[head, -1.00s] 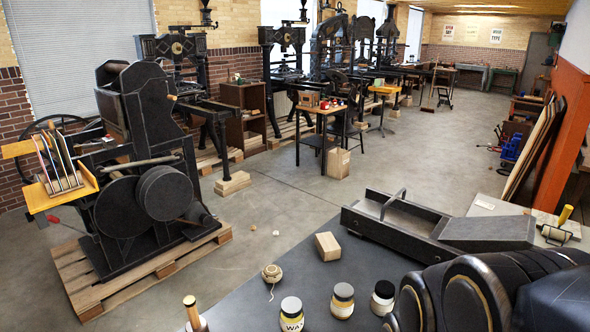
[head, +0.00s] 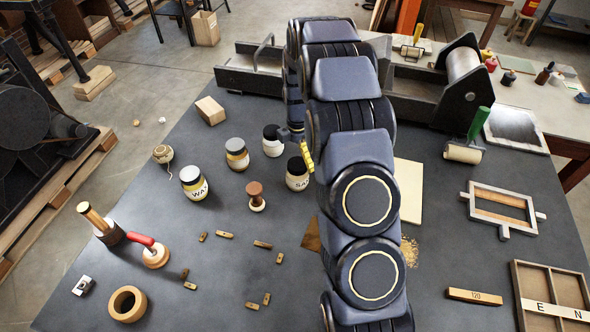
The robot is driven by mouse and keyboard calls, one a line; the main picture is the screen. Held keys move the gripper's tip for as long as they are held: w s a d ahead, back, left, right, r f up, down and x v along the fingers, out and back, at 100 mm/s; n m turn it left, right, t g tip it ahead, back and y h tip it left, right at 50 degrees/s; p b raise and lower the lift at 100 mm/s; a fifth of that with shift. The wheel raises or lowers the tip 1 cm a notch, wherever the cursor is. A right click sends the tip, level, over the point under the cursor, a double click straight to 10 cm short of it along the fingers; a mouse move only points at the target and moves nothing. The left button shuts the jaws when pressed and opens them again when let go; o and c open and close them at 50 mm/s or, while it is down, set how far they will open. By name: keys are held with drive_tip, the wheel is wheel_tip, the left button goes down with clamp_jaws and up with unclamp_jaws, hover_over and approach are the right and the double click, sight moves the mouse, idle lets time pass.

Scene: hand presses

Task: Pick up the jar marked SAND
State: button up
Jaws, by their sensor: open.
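The jar with a label reading "SA" (head: 297,180), the rest of the word hidden by my arm, stands upright on the dark grey table. It has a dark lid and a cream label. My gripper (head: 292,136) is mostly hidden behind my arm. A dark part of it shows just above and behind this jar, with a yellow piece close to the jar's right side. The gripper is open; whether it touches the jar cannot be told. A similar jar marked "WA" (head: 194,187), a jar with a yellowish band (head: 237,157) and another dark-lidded jar (head: 272,147) stand nearby.
A twine ball (head: 163,154) and a wooden block (head: 210,110) lie farther left. Small wooden pieces (head: 263,245) lie in front. A press bed (head: 250,70) spans the back.

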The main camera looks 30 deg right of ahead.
sight(299, 166)
drive_tip(key=shift+w+d+f+n, duration=0.15)
drive_tip(key=shift+d+f, duration=0.1)
drive_tip(key=shift+f, duration=0.2)
drive_tip(key=shift+w+d+f+n, duration=0.15)
drive_tip(key=shift+d+f, duration=0.05)
drive_tip(key=shift+f, duration=1.15)
drive_tip(key=shift+w+f, duration=0.2)
drive_tip(key=shift+f, duration=1.2)
drive_tip(key=shift+w+f, duration=0.15)
drive_tip(key=shift+f, duration=1.2)
drive_tip(key=c, duration=1.2)
